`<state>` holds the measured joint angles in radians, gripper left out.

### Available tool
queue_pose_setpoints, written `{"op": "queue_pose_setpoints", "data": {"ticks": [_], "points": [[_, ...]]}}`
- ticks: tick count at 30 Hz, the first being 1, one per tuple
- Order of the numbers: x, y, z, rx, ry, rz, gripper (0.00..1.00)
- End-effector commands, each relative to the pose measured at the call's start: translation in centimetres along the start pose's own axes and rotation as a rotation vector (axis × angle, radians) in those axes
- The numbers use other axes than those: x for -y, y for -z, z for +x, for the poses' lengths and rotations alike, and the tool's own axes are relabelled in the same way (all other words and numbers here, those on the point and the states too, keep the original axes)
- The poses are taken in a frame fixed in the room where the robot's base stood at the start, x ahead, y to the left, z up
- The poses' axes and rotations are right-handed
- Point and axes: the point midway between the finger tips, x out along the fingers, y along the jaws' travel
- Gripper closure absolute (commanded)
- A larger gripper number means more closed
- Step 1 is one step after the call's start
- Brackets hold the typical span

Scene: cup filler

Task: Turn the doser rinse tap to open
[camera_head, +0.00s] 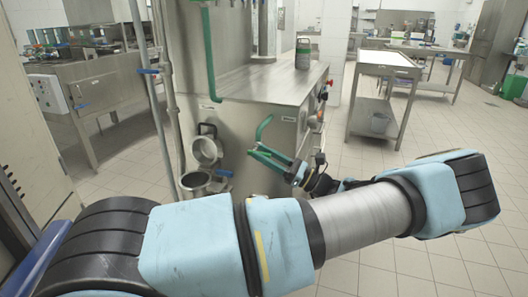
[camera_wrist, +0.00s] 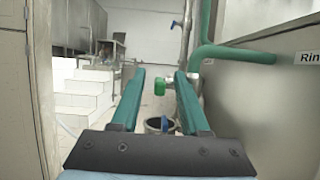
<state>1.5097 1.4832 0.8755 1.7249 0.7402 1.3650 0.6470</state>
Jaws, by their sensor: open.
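The rinse tap shows in the wrist view as a green knob (camera_wrist: 160,88) on a short metal fitting. It is ahead of my open gripper (camera_wrist: 160,74), seen between the two teal fingertips, with no visible contact. A green pipe (camera_wrist: 235,54) runs along the steel panel at right, beside a label (camera_wrist: 311,58) cut off at "Rin".
A blue-handled valve (camera_head: 149,71) sits on a vertical pipe at left. The steel machine (camera_head: 240,115) bounds the space beside my gripper. A steel table (camera_head: 388,62) stands behind right; tiled floor at right is clear.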

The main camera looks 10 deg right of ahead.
Motion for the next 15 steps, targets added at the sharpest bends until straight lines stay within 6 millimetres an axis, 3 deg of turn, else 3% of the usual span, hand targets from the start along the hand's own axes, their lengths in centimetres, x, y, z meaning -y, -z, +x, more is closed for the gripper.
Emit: {"op": "queue_pose_setpoints", "data": {"ticks": [10,15], "points": [[-0.01,0.06,0.39,-0.001,0.000,0.000,0.56],[-0.01,0.06,0.38,-0.001,0.000,0.001,0.75]]}}
